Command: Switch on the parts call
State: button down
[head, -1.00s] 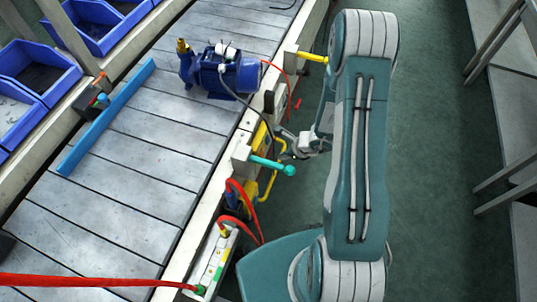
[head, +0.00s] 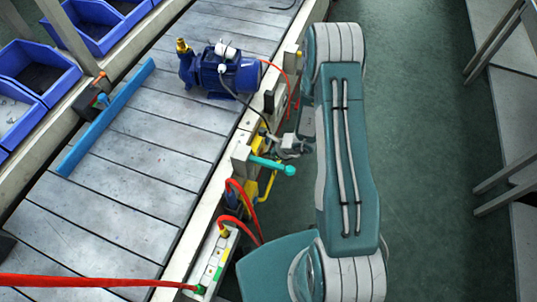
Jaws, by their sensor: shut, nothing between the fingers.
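No control here carries a label I can read, so I cannot tell which is the parts call. A teal lever with a round knob (head: 290,170) sticks out from a grey box (head: 241,158) on the conveyor's side rail. Just above it in the picture is a yellow-edged control box (head: 262,135), partly hidden. My gripper (head: 277,146) is small in view, shut and empty, close to that box and beyond the teal lever. Whether it touches the box cannot be told. My forearm covers the area to its right.
A blue pump (head: 222,72) stands on the slatted conveyor (head: 135,150). Red hoses (head: 245,205) loop by the rail near a white connector block (head: 212,265). Blue bins (head: 38,70) line the far left. The green floor (head: 430,130) on the right is clear up to grey racks (head: 515,200).

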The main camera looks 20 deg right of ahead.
dwell(0.3)
jog(key=shift+r, duration=0.8)
jog(key=d+f+v, duration=0.1)
jog(key=v, duration=1.2)
jog(key=shift+s+f, duration=0.15)
jog(key=shift+s, duration=0.25)
jog(key=shift+d, duration=0.2)
